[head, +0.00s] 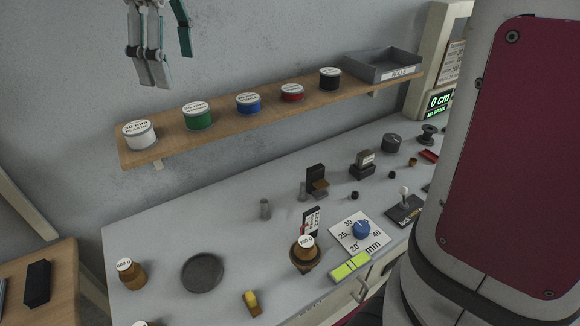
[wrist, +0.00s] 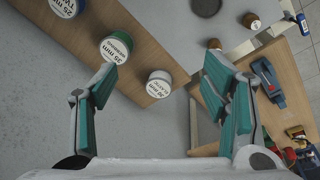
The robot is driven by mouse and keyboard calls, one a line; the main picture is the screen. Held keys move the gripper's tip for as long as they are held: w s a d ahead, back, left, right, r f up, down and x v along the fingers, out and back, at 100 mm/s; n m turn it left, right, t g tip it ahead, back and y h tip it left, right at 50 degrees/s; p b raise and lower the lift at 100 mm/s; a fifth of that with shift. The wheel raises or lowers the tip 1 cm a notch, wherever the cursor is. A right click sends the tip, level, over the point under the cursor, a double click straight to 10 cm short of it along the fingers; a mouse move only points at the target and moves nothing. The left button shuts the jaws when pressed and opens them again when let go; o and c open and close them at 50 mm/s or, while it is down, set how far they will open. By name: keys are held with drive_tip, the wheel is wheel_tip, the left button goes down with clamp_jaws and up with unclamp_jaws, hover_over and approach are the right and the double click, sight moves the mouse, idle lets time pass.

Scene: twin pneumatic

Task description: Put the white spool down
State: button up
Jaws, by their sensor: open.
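The white spool (head: 140,134) stands upright at the left end of the wooden wall shelf (head: 170,148), its round printed label facing up. It also shows in the wrist view (wrist: 159,84), beyond and between the spread fingers. My gripper (head: 160,70) is open and empty, above the shelf's left end and apart from the spool. In the wrist view my gripper (wrist: 160,100) has its fingers wide apart, with nothing between their tips.
On the shelf, a green spool (head: 198,116), a blue spool (head: 248,103), a red spool (head: 291,93) and a black spool (head: 330,78) stand right of the white one. A grey tray (head: 384,65) sits at the far end. The workbench (head: 200,235) below holds several small items.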

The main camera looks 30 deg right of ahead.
drive_tip(key=s+d+f+m+t, duration=0.1)
drive_tip(key=s+d+f+m, duration=0.2)
drive_tip(key=s, duration=0.3)
drive_tip(key=s+d+f+m+t, duration=0.1)
drive_tip(key=s+d+f+m, duration=0.2)
drive_tip(key=s+f, duration=0.2)
drive_tip(key=s+d+f+m+t, duration=0.1)
drive_tip(key=s+d+f+m, duration=0.1)
drive_tip(key=s, duration=0.7)
wheel_tip(320, 180, down, 2)
drive_tip(key=shift+s+d+f+m, duration=0.1)
drive_tip(key=shift+s+d+m, duration=0.25)
drive_tip(key=shift+m, duration=0.35)
drive_tip(key=shift+w, duration=0.1)
